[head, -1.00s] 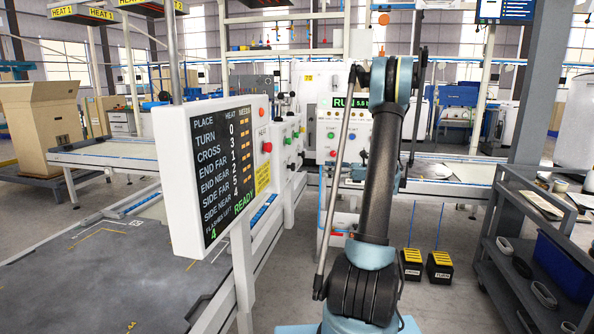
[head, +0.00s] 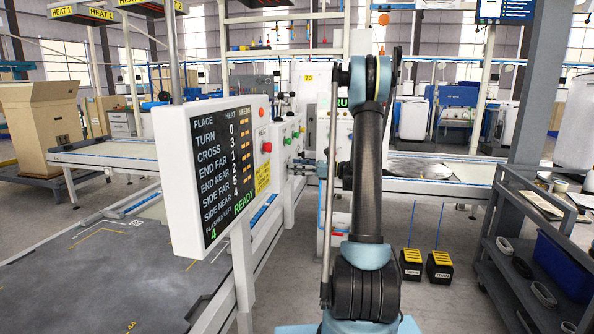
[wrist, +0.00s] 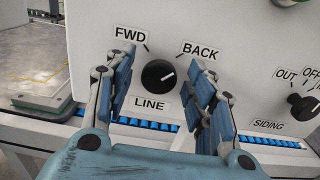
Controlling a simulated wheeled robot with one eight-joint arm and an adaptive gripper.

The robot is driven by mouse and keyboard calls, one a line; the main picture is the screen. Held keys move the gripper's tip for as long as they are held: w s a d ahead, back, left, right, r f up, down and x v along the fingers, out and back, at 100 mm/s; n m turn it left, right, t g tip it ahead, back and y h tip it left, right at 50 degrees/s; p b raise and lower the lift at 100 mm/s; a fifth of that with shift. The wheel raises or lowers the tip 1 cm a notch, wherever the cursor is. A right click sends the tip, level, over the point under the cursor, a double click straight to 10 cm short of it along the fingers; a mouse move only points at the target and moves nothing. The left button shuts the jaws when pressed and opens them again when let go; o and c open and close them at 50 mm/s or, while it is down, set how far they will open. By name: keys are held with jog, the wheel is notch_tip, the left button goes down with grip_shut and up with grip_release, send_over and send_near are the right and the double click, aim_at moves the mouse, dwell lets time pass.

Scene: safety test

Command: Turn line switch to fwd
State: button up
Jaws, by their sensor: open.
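The LINE switch (wrist: 158,76) is a round black knob on a white panel in the wrist view. FWD is printed at its upper left, BACK at its upper right, and LINE below it. My gripper (wrist: 160,82) is open, with one blue finger to the left of the knob and the other to the right. A gap shows between the knob and each finger. In the head view my arm hides much of the panel area, and I cannot make out the switch there.
A second knob, SIDING (wrist: 304,106), sits to the right on the same panel. A blue roller strip (wrist: 160,125) runs below the panel. In the head view, a large status display (head: 215,170) stands left of my arm, and a dark cart (head: 520,250) stands at right.

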jog(key=c, duration=1.1)
jog(key=shift+o, duration=0.2)
